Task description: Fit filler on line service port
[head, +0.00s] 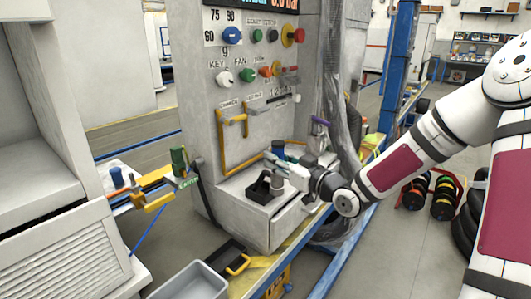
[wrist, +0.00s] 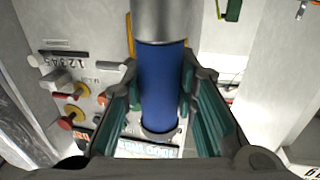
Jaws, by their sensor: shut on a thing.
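My gripper (head: 290,170) is above the low grey cabinet ledge at the front of the control panel. In the wrist view, my gripper (wrist: 160,78) has its teal-padded fingers closed on both sides of a blue cylinder with a grey metal end, which looks like the filler (wrist: 160,100). In the head view, the blue filler (head: 278,149) shows just beyond the fingers, upright and partly hidden. A yellow pipe (head: 224,150) runs down the panel front. I cannot tell for certain which fitting is the line service port.
A black holder with a handle (head: 264,187) stands on the ledge near my gripper. The panel (head: 250,95) carries knobs and levers. A grey bin (head: 190,282) is at the bottom. A rack at left holds another blue cylinder (head: 117,178) and a green fitting (head: 179,160).

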